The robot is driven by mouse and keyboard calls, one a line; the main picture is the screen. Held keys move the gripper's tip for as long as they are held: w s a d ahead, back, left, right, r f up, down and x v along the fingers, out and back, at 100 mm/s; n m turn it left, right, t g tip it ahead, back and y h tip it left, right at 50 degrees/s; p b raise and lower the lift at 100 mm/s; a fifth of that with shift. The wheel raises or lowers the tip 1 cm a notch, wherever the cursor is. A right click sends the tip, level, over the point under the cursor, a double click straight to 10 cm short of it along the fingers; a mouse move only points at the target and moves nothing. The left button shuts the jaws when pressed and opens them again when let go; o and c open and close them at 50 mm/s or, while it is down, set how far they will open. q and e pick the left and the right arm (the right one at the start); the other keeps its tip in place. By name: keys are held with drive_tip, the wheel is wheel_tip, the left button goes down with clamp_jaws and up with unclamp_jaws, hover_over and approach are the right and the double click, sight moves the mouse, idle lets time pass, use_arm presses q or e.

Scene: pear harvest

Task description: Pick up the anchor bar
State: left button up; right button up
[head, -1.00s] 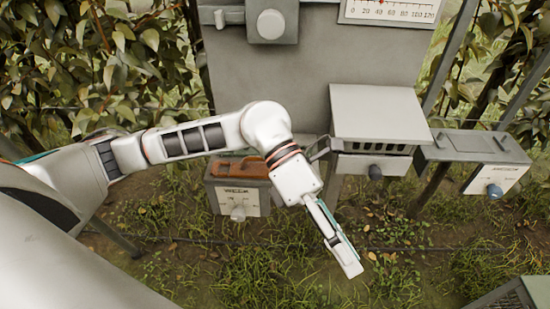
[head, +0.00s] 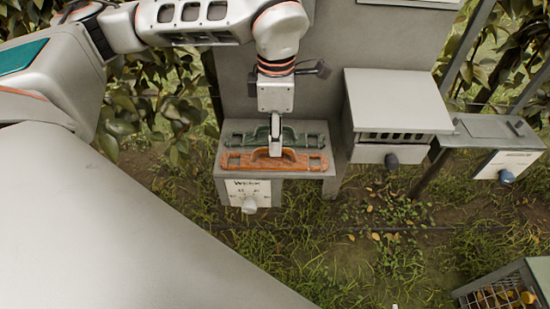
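Two flat bars with raised handles lie side by side on a small grey shelf box (head: 222,168). One is an orange bar (head: 238,161) at the front, the other a dark green bar (head: 240,139) behind it. I cannot tell by sight which one is the anchor bar. My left gripper (head: 275,150) points down over the middle of the bars, its tip at the orange bar's handle and hiding part of both. Its fingers show edge-on, so I cannot tell whether they are open or touch a handle. My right gripper is out of view.
A white-topped box (head: 397,100) with slots stands right of the shelf, and a grey unit with a blue knob (head: 506,176) is further right. A crate (head: 500,283) with orange-brown contents is at bottom right. Grass lies below; leafy plants stand behind.

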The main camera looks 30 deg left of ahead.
sight(260, 159)
use_arm(q)
drive_tip(key=f, duration=0.5)
drive_tip(key=shift+w+a+f, duration=0.1)
drive_tip(key=shift+w+a, duration=0.05)
drive_tip(key=shift+a, duration=0.15)
clamp_jaws()
